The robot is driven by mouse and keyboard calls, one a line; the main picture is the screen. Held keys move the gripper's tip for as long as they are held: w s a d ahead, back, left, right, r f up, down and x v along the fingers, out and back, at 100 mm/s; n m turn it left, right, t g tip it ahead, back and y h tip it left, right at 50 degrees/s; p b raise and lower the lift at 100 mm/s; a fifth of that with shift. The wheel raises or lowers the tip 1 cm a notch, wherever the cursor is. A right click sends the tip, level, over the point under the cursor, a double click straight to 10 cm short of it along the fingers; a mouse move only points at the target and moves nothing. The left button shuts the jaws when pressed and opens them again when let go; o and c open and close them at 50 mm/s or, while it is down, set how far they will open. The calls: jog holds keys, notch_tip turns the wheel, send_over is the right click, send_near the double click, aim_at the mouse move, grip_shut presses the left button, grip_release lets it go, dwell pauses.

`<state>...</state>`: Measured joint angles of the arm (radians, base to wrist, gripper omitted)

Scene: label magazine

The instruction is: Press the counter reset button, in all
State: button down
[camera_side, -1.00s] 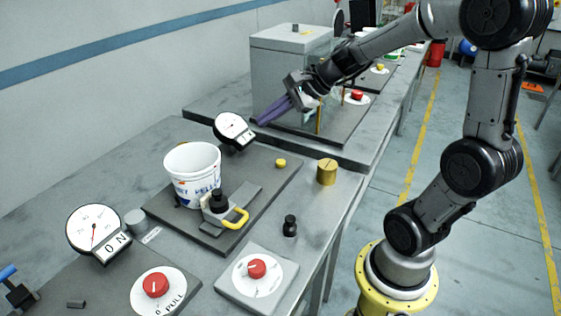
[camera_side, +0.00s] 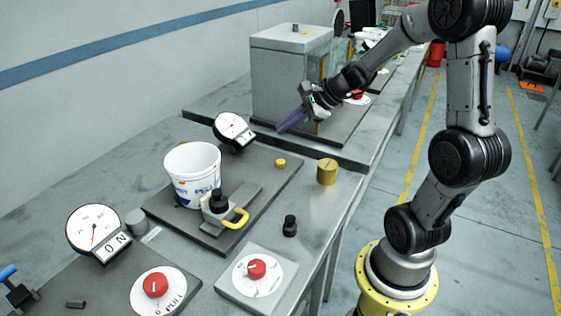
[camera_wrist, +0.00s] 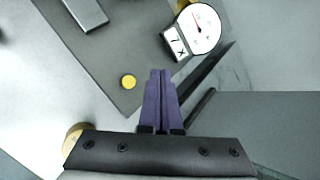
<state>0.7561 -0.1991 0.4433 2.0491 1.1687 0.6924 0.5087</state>
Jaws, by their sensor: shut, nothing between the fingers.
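My gripper (camera_side: 281,130) has purple fingers, shut and empty, angled down above the bench by the grey box. Its closed fingertips (camera_wrist: 161,73) show in the wrist view. A small yellow button (camera_side: 281,163) is on the dark plate beside the dial gauge; in the wrist view the yellow button (camera_wrist: 128,82) lies left of the fingertips, apart from them. Red knobs on round white labels stand on the near bench, one at the front (camera_side: 156,284) and one on a grey block (camera_side: 257,268). I cannot tell from lettering which control is the counter reset.
A dial gauge (camera_side: 234,129) stands on the plate, also seen in the wrist view (camera_wrist: 200,29). A white bucket (camera_side: 192,171), a yellow-handled clamp (camera_side: 236,218), a brass cylinder (camera_side: 327,172) and a black knob (camera_side: 290,226) stand nearby. The grey box (camera_side: 290,75) is behind my gripper.

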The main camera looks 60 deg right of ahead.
aim_at(277, 160)
jog(key=shift+f, duration=3.6)
jog(key=shift+f, duration=0.15)
jog(key=shift+f, duration=0.25)
jog(key=shift+f, duration=0.55)
jog(key=shift+r, duration=0.95)
jog(key=shift+r, duration=2.55)
